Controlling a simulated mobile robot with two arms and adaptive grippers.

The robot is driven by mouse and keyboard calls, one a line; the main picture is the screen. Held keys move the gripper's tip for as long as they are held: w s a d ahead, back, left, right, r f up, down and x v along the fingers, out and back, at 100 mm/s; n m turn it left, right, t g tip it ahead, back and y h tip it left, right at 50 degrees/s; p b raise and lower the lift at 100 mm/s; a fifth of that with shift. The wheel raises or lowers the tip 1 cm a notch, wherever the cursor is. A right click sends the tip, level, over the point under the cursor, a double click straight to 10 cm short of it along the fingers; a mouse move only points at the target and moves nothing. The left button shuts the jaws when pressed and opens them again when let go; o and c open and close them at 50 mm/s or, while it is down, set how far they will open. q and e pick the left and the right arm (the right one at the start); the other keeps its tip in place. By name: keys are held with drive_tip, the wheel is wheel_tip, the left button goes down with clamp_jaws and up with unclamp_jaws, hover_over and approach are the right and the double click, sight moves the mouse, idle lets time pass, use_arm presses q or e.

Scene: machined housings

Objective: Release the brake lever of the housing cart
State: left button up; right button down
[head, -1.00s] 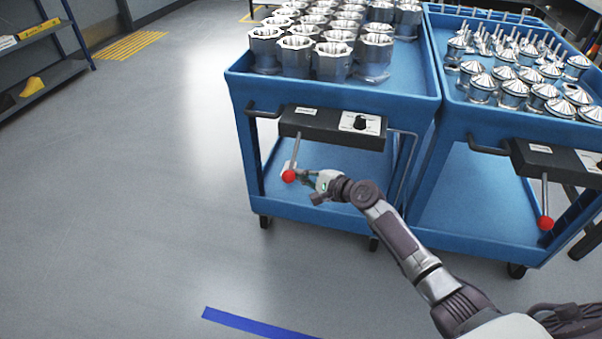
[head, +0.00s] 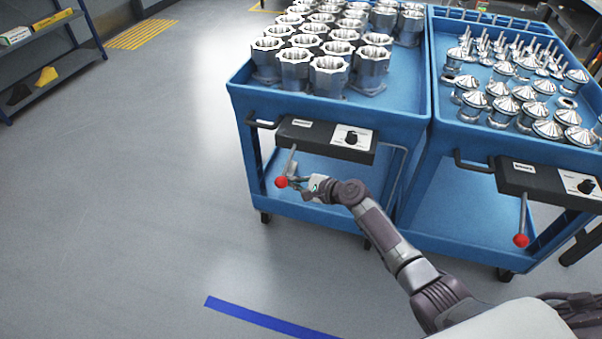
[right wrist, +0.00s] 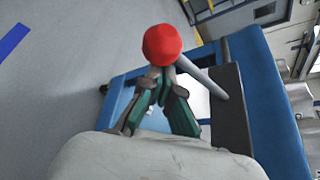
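The housing cart (head: 335,203) is the left blue cart, with several shiny machined housings (head: 329,76) on its top tray. Its brake lever (head: 291,161) hangs tilted from a dark box (head: 325,139) and ends in a red knob (head: 281,182). My right gripper (head: 296,183) is right beside the knob. In the right wrist view, the gripper's fingertips (right wrist: 161,78) are drawn together at the near edge of the red knob (right wrist: 162,45). The rod runs off to the right, not visibly between the fingers. Contact is hard to confirm. My left gripper is out of view.
A second blue cart (head: 463,225) with conical metal parts stands close on the right, with its own red-knobbed lever (head: 521,241). A shelf rack (head: 50,72) stands at far left. The floor left of the carts is clear; blue tape (head: 265,318) marks it in front.

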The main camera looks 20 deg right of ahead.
wheel_tip(320, 180, up, 9)
drive_tip(key=m+g+y+p, duration=0.1)
drive_tip(key=m+g+p, duration=0.2)
drive_tip(key=p, duration=0.9)
drive_tip(key=shift+a+m, duration=0.15)
drive_tip(key=shift+m, duration=0.25)
drive_tip(key=shift+w, duration=0.2)
